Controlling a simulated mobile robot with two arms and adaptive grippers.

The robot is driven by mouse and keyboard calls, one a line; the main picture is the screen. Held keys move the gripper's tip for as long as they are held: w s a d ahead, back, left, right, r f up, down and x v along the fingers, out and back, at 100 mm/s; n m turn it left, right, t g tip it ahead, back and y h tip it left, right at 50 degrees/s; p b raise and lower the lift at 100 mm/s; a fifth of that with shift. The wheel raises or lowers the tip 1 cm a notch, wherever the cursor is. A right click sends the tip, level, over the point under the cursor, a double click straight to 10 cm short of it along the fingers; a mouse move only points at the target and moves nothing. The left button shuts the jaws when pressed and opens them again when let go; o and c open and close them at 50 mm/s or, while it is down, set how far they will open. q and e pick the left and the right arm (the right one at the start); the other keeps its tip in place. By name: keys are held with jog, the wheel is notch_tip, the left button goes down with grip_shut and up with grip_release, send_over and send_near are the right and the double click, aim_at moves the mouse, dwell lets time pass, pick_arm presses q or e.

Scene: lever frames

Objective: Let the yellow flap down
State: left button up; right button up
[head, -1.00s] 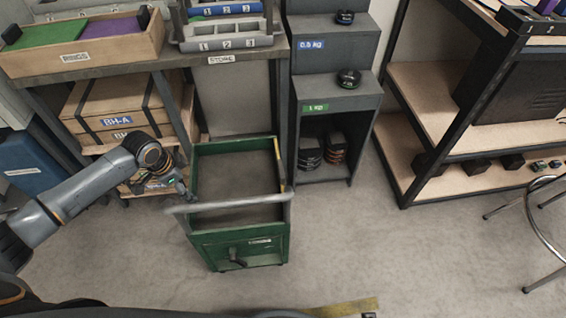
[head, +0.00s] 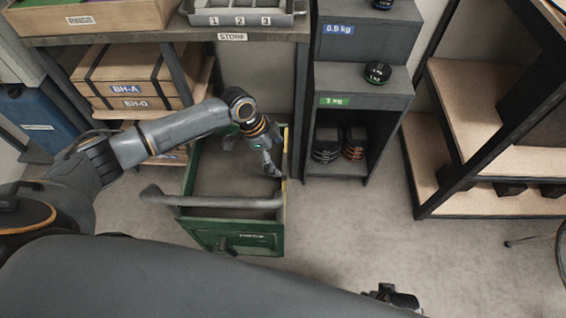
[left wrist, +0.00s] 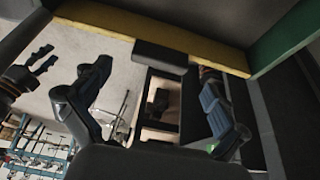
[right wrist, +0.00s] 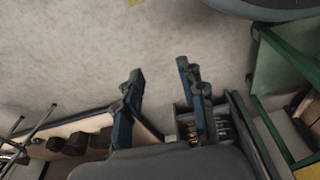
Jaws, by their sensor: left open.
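The yellow flap shows as a thin yellow edge (head: 285,168) along the right side of the green cart (head: 236,238), apparently upright. In the left wrist view it is a yellow strip (left wrist: 120,24) across the top, with a dark block (left wrist: 160,57) at its edge. My left gripper (head: 270,165) is over the cart's inside, close to that edge; its fingers are spread and empty in the left wrist view (left wrist: 155,70). I cannot tell whether it touches the flap. My right gripper (head: 392,297) is low at the front, its fingers apart and empty in the right wrist view (right wrist: 160,68).
The cart's grey handle bar (head: 225,202) crosses its near side. A grey weight stand (head: 360,90) is behind right, a store bench (head: 150,38) behind left. A shelf rack (head: 470,130) stands at the right. The floor (head: 340,235) right of the cart is clear.

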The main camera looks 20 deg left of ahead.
aim_at(283, 163)
pick_arm(q)
jog(key=shift+b+x, duration=0.3)
jog(key=shift+x, duration=1.7)
pick_arm(e)
jog(key=shift+w+a+r, duration=0.1)
jog(key=shift+w+r, duration=0.2)
jog(key=shift+r, duration=0.45)
jog(key=shift+w+r, duration=0.3)
jog(key=shift+r, duration=0.45)
pick_arm(q)
jog(key=c, duration=1.7)
